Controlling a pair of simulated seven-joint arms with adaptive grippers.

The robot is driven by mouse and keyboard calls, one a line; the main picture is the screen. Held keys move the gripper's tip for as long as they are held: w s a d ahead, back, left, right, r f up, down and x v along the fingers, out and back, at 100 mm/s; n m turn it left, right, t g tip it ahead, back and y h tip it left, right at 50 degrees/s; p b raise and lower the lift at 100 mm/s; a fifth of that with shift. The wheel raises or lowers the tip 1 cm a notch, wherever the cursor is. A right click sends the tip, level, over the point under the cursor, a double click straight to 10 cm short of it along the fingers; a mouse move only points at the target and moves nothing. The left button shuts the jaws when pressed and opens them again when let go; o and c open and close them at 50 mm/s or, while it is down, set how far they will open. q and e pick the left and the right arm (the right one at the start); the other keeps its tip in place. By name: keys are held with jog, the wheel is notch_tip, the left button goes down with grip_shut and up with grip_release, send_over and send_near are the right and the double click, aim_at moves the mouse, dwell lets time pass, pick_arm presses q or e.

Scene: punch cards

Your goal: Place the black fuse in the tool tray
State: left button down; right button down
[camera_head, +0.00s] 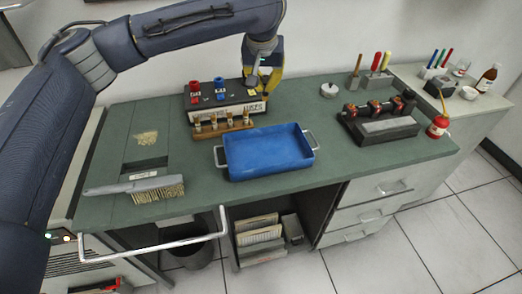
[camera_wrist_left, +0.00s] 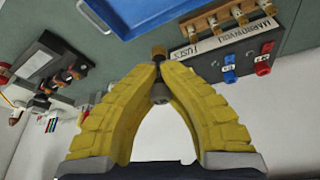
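The blue tool tray (camera_head: 268,153), with a metal handle at each end, lies on the green bench and looks empty. My left gripper (camera_head: 266,88) is low at the right end of the black fuse box (camera_head: 228,110), behind the tray. In the wrist view its yellow fingers (camera_wrist_left: 158,68) close together around a small dark fuse (camera_wrist_left: 160,93) with a brass-coloured end showing past the fingertips. The fingers hide most of its body, and I cannot tell whether it is clear of the box. My right gripper is not in view.
A wooden rack (camera_head: 222,127) with several brass fuses stands between box and tray. A brush (camera_head: 150,187) lies at the left. A dark fixture (camera_head: 380,122) and a red oil can (camera_head: 438,126) stand at the right.

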pick_arm(q)
jog(key=s, duration=0.2)
jog(key=n, duration=0.1)
send_over(267, 154)
notch_tip(267, 154, down, 21)
jog(key=shift+r, duration=0.15)
dwell(0.6)
jog(key=shift+a+f+y, duration=0.1)
jog(key=shift+f+y, duration=0.1)
jog(key=shift+y, duration=0.1)
jog(key=c, duration=1.6)
grip_release()
jog(key=shift+r, duration=0.15)
jog(key=shift+r, duration=0.3)
jog(key=v, duration=1.1)
jog(key=shift+r, duration=0.3)
